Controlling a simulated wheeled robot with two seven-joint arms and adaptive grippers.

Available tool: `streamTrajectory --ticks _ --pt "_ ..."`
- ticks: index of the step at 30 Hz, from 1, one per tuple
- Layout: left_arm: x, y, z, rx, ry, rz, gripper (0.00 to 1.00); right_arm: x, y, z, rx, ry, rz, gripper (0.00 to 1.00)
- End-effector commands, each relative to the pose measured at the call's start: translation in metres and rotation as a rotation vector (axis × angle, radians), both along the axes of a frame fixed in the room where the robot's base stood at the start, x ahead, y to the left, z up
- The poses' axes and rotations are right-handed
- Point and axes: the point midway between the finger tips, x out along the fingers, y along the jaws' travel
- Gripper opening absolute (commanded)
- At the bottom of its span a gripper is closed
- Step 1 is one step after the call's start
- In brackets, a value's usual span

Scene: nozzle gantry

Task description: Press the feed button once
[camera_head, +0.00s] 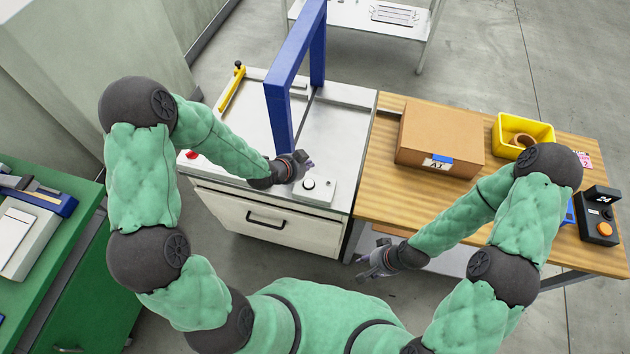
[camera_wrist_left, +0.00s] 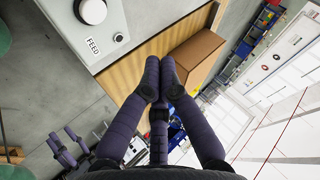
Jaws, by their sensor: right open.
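The feed button is a white round button (camera_head: 308,184) on a light control box at the front right corner of the white gantry bench. In the left wrist view the button (camera_wrist_left: 91,10) shows at the top left, beside a FEED label (camera_wrist_left: 93,47) and a small dark round part. My left gripper (camera_head: 304,162) is just behind the button in the head view, apart from it as far as I can see. Its fingers (camera_wrist_left: 160,78) are drawn together with nothing between them. My right gripper (camera_head: 370,265) is open and empty, low in front of the wooden table.
A blue gantry frame (camera_head: 283,112) stands on the bench behind my left gripper. A red button (camera_head: 192,154) sits at the bench's left front. The wooden table (camera_head: 400,199) holds a cardboard box (camera_head: 440,137), a yellow bin (camera_head: 507,147) and a dark device (camera_head: 599,225).

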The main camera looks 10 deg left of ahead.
Motion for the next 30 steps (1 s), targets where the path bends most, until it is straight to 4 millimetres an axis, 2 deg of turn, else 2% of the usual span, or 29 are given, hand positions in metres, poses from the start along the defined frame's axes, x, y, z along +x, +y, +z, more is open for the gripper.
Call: streamTrajectory --ticks 11,17,30 --pt "0.001 0.000 0.000 0.004 -0.005 -0.004 0.00 0.000 0.000 0.000 0.000 0.000 0.000 0.44" --pt "0.001 0.000 -0.007 0.003 -0.004 -0.004 0.00 0.000 0.000 -0.004 0.000 0.000 0.000 0.44" --pt "0.000 0.000 -0.056 0.003 -0.002 -0.003 0.00 0.000 0.000 -0.029 0.000 0.000 0.000 0.44"
